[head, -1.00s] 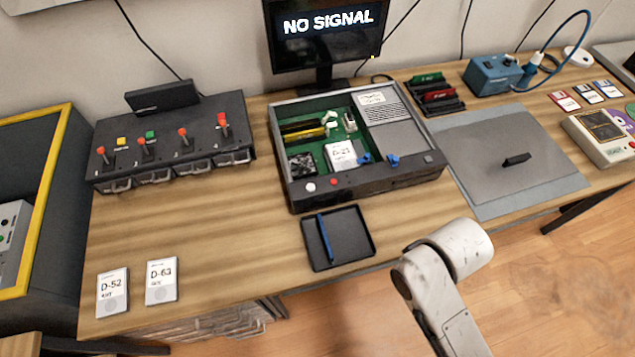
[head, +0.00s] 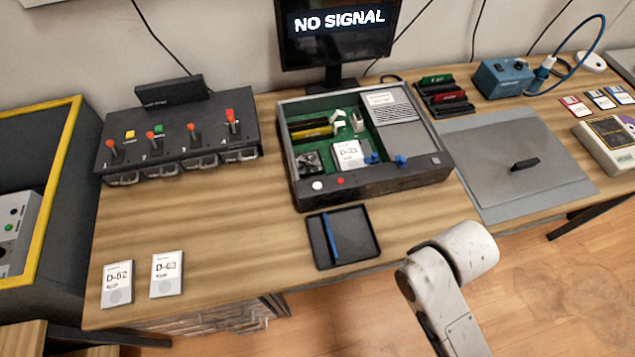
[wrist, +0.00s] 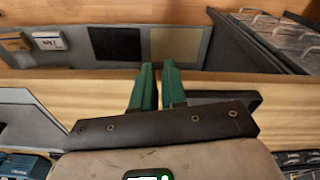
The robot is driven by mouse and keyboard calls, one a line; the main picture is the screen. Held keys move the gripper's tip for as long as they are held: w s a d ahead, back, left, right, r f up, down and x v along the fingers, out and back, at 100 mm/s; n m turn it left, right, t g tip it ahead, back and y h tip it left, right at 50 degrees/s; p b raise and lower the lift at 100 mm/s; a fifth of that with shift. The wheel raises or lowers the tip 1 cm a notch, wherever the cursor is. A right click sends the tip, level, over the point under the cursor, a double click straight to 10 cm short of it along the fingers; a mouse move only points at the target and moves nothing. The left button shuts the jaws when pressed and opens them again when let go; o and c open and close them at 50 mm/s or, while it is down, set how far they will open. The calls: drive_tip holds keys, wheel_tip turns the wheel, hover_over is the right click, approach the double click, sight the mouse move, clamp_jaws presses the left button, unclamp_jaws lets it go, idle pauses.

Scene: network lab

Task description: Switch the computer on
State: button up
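The computer is an open dark case (head: 445,168) with a green inside, standing mid-table in the head view. A white round button (head: 317,185) and a red one (head: 340,181) sit on its front ledge, with two blue knobs farther right. The monitor (head: 338,45) behind it reads "NO SIGNAL". My gripper (wrist: 158,66) shows in the wrist view: two green fingers, a narrow gap between them, nothing held. In the head view only my white arm shows, in front of the table; the gripper itself is out of that view.
A black tray (head: 366,222) with a blue stick lies before the case. A lever box (head: 180,140) stands left, and cards D-52 (head: 117,284) and D-63 (head: 166,274) lie front left. A grey panel (head: 490,165) lies right of the case. Bare wood is free at middle left.

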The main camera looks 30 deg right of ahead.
clamp_jaws()
idle(1.1)
